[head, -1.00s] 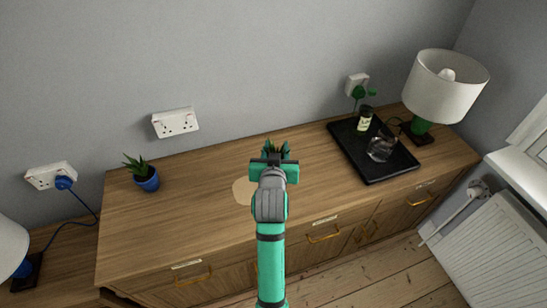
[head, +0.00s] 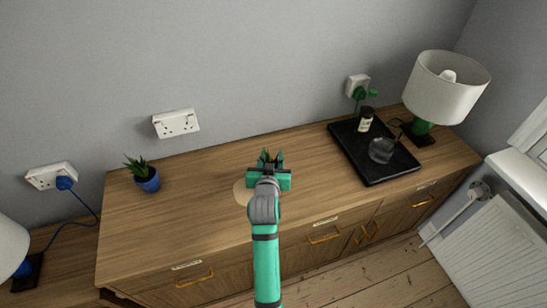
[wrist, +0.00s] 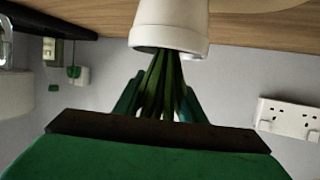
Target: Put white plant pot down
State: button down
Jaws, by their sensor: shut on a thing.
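In the head view my gripper (head: 270,157) is over the middle of the wooden cabinet top (head: 210,215), shut on the plant. There only leaf tips show and the pot is hidden behind the gripper. I cannot tell whether the pot's base touches the wood.
A pale round mat (head: 241,193) lies just left of my gripper. A small blue pot with a succulent (head: 147,180) stands at the left. A black tray (head: 385,172) with a bottle and a glass is at the right, beside a lamp (head: 446,88). The cabinet's left half is mostly clear.

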jog(key=c, duration=1.2)
grip_release()
jog(key=shift+f, duration=0.1)
jog(key=shift+o, duration=0.2)
